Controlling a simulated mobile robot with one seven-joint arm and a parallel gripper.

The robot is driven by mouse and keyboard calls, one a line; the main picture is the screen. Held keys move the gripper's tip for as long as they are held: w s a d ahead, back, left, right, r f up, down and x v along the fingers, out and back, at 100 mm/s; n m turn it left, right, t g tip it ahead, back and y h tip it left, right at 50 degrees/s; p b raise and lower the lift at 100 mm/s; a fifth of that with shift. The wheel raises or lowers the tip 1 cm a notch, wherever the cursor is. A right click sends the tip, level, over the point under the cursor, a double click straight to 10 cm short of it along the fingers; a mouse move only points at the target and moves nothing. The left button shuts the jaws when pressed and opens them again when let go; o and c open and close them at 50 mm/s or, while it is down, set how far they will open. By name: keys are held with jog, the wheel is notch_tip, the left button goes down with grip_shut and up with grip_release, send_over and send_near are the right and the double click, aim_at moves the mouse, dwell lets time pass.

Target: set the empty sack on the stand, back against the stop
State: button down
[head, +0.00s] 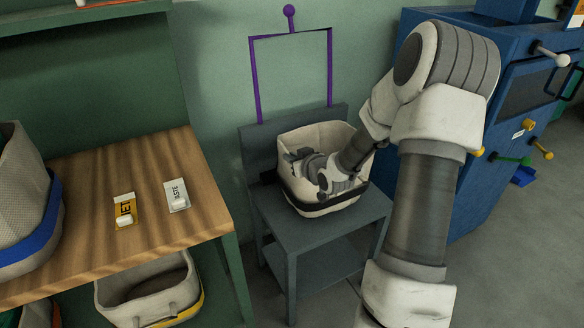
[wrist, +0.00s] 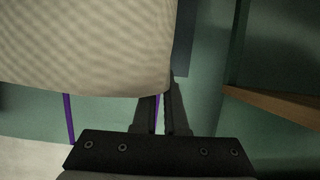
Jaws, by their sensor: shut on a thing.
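The sack (head: 318,206) is pale cloth with a black band round its lower part. In the head view it is upright at the top of the grey stand (head: 345,226), its mouth open upward. The stop (head: 257,150) is the grey board rising behind it; I cannot tell whether the sack's back touches it. My gripper (head: 292,160) reaches over the mouth and is shut on the sack's left wall. In the wrist view the sack's cloth (wrist: 85,45) fills the upper left, against the fingers (wrist: 162,100). My arm hides the sack's right side and part of its inside.
A purple frame (head: 254,80) rises behind the stand. A wooden bench (head: 90,180) with two labels is on the left; another sack (head: 20,200) is on it and one (head: 150,290) is below. A blue cabinet (head: 470,200) with knobs stands right.

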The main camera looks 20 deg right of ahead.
notch_tip(320, 180, down, 2)
jog(key=shift+f, duration=0.15)
jog(key=shift+b, duration=0.3)
jog(key=c, duration=1.4)
grip_release()
jog(key=shift+f, duration=0.15)
jog(key=o, duration=0.4)
jog(key=shift+o, duration=0.2)
